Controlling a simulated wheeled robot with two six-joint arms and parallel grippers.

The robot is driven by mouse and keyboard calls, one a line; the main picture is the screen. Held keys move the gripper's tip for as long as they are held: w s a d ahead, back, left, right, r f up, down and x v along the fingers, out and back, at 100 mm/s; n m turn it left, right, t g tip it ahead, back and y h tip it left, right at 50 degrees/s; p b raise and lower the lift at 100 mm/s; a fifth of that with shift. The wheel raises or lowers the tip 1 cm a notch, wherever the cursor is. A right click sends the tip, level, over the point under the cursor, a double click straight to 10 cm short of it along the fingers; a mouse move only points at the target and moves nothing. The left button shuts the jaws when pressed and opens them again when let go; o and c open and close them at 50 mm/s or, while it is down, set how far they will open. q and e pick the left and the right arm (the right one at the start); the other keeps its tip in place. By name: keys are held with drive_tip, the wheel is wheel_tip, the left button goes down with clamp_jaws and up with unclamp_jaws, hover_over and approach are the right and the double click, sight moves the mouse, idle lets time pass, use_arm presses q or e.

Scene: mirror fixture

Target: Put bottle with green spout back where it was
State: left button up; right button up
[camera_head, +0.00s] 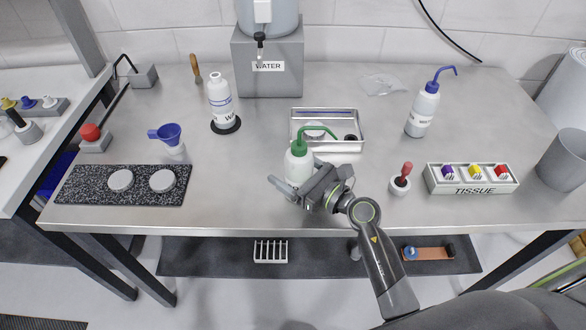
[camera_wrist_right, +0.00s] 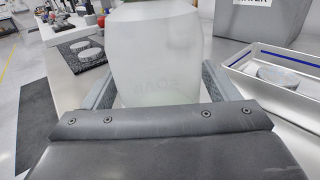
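The bottle with the green spout (camera_head: 298,166) is a white squeeze bottle with a green cap and a curved green tube. It stands roughly upright near the middle front of the table, just in front of the metal tray. My right gripper (camera_head: 304,187) reaches it from the front right, with a finger on each side. In the right wrist view the pale, translucent bottle body (camera_wrist_right: 158,60) fills the space between the fingers, which appear to press its sides. Whether its base touches the table is hidden. My left gripper is not in view.
A metal tray (camera_head: 359,145) lies behind the bottle. A white bottle (camera_head: 219,95) stands on a black round pad, and a blue-spout bottle (camera_head: 423,110) stands at right. A speckled mat (camera_head: 85,184) lies left.

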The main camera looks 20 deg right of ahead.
drive_tip(key=shift+r, duration=0.25)
drive_tip(key=b+v, duration=0.1)
drive_tip(key=v, duration=0.4)
drive_tip(key=b+v, duration=0.1)
drive_tip(key=v, duration=0.4)
drive_tip(key=shift+s+d+f+b, duration=0.25)
drive_tip(key=shift+s+b, duration=0.1)
drive_tip(key=shift+b, duration=0.05)
drive_tip(key=shift+s+d+r, duration=0.15)
drive_tip(key=shift+s+d, duration=0.2)
drive_tip(key=shift+s, duration=0.15)
